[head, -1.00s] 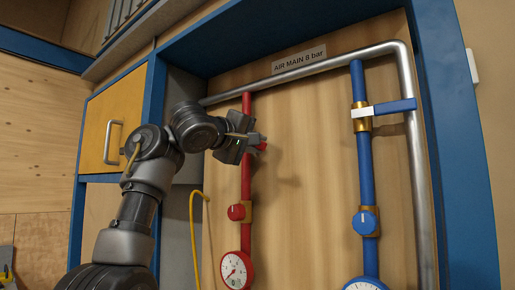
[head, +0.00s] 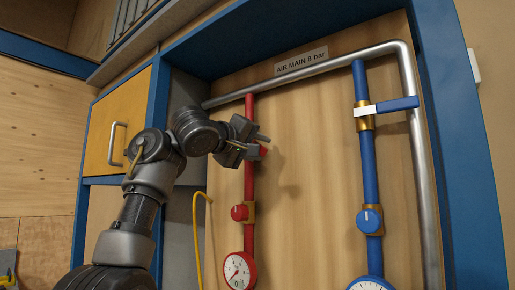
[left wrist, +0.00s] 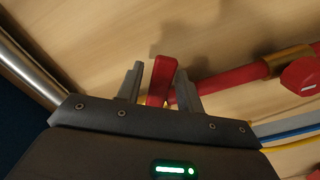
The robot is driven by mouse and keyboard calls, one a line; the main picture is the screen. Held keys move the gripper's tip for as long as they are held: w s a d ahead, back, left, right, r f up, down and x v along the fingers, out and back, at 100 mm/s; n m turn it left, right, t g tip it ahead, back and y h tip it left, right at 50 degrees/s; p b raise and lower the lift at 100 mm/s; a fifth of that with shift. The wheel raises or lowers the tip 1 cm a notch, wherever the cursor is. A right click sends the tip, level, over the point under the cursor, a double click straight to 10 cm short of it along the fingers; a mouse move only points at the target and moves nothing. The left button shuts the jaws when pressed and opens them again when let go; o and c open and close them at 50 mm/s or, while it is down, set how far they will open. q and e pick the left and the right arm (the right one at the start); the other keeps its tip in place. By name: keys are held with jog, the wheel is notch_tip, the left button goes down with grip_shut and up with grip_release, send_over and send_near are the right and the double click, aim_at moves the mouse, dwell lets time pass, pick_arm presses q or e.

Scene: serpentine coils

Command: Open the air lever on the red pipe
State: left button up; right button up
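The red pipe (head: 249,185) runs down the wooden panel at the left. Its red lever shows in the left wrist view (left wrist: 162,80) between the two fingers of my left gripper (left wrist: 159,88). There are small gaps on both sides of the lever, so the fingers are open around it. In the head view my left gripper (head: 262,144) is in front of the upper red pipe and hides the valve and most of the lever. Only a bit of red shows by the fingers. My right gripper is not in view.
A blue pipe (head: 370,185) with a blue-handled lever (head: 397,104) stands to the right. A red knob (head: 239,212) and a gauge (head: 238,270) sit lower on the red pipe. A steel pipe (head: 330,66) crosses above. A yellow hose (head: 196,230) hangs at the left.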

pick_arm(q)
jog(key=shift+o, duration=0.3)
jog(key=b+v, duration=0.8)
jog(key=v, duration=0.2)
jog(key=shift+s+a+b, duration=0.25)
jog(key=shift+s+b, duration=0.1)
